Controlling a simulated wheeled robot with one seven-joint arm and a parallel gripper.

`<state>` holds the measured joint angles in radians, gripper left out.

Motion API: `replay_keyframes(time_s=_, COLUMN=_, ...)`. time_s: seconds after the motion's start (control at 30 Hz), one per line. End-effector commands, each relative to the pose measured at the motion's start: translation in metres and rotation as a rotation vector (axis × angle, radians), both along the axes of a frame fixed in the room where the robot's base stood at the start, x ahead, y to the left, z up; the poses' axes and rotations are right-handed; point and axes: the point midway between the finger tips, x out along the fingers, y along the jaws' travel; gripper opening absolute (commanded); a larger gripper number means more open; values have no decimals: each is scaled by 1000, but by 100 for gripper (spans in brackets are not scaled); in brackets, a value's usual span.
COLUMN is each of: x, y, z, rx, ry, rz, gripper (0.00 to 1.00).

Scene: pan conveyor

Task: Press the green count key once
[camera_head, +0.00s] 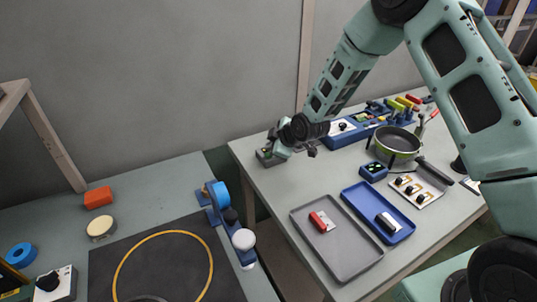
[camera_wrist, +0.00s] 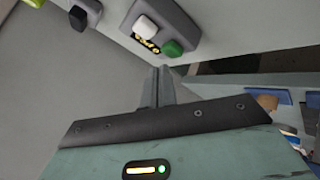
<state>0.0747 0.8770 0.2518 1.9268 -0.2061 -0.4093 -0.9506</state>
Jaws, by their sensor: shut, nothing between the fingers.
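The green count key (camera_wrist: 172,48) shows in the wrist view as a rounded green button on a grey box (camera_wrist: 185,24). A white key (camera_wrist: 145,28) sits beside it on the same box, with a small black and yellow label between them. My gripper (camera_wrist: 159,70) is shut and empty, its fingertips just below the green key in the picture. I cannot tell how wide the gap to the key is. In the head view my gripper (camera_head: 283,151) is over the grey box (camera_head: 264,158) at the right table's far left corner and hides most of it.
Right of the box stand a blue fixture (camera_head: 345,139) and a green pan (camera_head: 397,145). A grey tray (camera_head: 340,262) and a blue tray (camera_head: 362,197) lie nearer. A gap separates this table from the left table with the dark mat (camera_head: 120,252).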

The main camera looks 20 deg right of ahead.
Motion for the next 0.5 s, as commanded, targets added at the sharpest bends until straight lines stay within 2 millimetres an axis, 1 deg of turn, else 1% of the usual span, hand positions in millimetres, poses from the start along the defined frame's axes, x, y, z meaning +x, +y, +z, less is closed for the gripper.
replay_keyframes(time_s=0.33, x=0, y=0, z=-9, rx=0, ry=0, rz=0, gripper=0)
replay_keyframes(time_s=0.5, x=0, y=0, z=-8, rx=0, ry=0, rz=0, gripper=0)
